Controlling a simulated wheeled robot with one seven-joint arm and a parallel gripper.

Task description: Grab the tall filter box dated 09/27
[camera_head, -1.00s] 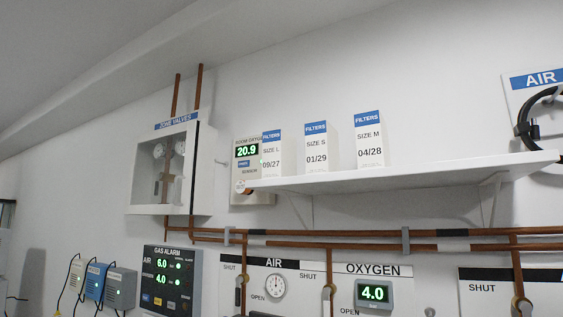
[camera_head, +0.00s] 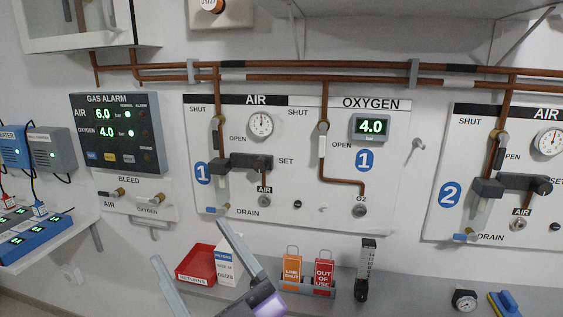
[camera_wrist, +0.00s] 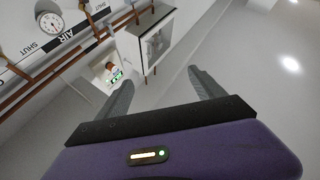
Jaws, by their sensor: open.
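The tall filter box dated 09/27 shows in neither current view; the shelf top is above the head view. Another white box with a blue FILTERS band (camera_head: 228,262) stands on the lower counter beside a red tray, its small date hard to read. My gripper (camera_head: 191,244) is open and empty at the bottom of the head view, its fingers overlapping the tray and this box in the picture. In the wrist view my gripper (camera_wrist: 160,78) points up toward the wall, with no filter box between its fingers.
Copper pipes (camera_head: 290,66) run across the wall above the valve panels (camera_head: 290,215). A red tray (camera_head: 195,264), hanging tags (camera_head: 292,272) and a flowmeter (camera_head: 366,272) are on the counter. A wall cabinet (camera_wrist: 152,40) and a small unit with a green display (camera_wrist: 113,75) lie ahead of my wrist.

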